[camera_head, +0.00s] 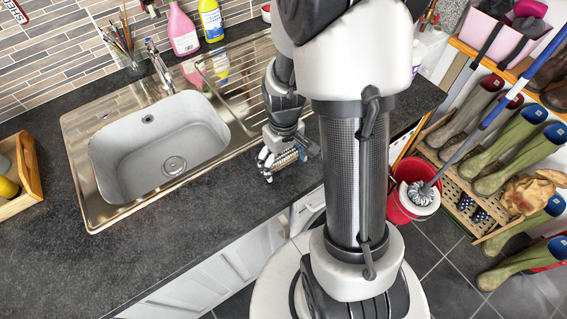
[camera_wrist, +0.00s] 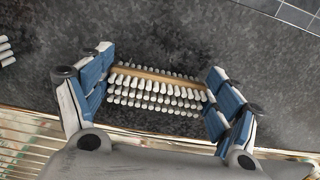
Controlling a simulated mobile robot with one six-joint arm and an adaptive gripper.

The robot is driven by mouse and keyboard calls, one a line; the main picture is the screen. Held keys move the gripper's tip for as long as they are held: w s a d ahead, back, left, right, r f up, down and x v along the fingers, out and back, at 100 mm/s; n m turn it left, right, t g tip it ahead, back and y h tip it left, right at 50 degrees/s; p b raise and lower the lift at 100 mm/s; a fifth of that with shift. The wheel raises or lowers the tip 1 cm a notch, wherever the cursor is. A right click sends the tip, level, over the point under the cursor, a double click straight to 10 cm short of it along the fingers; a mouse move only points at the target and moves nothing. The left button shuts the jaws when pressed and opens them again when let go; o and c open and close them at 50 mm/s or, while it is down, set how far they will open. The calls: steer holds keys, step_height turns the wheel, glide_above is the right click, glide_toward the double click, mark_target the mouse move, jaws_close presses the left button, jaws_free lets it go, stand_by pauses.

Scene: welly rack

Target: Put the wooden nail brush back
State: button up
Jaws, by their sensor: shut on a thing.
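The wooden nail brush (camera_wrist: 158,74) lies between the two blue-padded fingers of my gripper (camera_wrist: 158,92) in the wrist view. Its rows of pale bristles face the camera, and a thin strip of wood shows among them. The fingers are shut on its two ends. In the head view my gripper (camera_head: 281,164) is low over the dark worktop, just right of the sink's drainer, with the brush (camera_head: 291,157) at its fingers. I cannot tell whether the brush touches the worktop.
The steel sink (camera_head: 160,150) is left of my gripper. A pink bottle (camera_head: 184,32) and a yellow bottle (camera_head: 211,20) stand behind it. A wooden crate (camera_head: 35,165) is far left. A red bucket (camera_head: 400,205) with a mop and a boot rack (camera_head: 455,185) are right. The front worktop is clear.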

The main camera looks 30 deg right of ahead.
steer(key=shift+f, duration=0.3)
steer(key=o, duration=0.7)
steer(key=shift+f, duration=0.15)
steer(key=o, duration=0.4)
steer(key=shift+r, duration=0.2)
step_height(320, 180, up, 12)
steer(key=p, duration=0.4)
step_height(320, 180, up, 8)
steer(key=t, duration=0.2)
glide_above(283, 160)
steer(key=s+a, duration=0.3)
steer(key=a, duration=0.1)
steer(key=shift+s+a+r+t, duration=0.45)
steer(key=shift+s+a+r, duration=0.75)
steer(key=shift+s, duration=0.35)
steer(key=shift+s+a+r+t, duration=0.4)
steer(key=shift+s+a+r, duration=0.55)
steer(key=shift+s+r, duration=0.55)
steer(key=shift+s+a+r+t, duration=0.45)
steer(key=shift+s+a+r, duration=0.7)
steer(key=shift+s, duration=0.45)
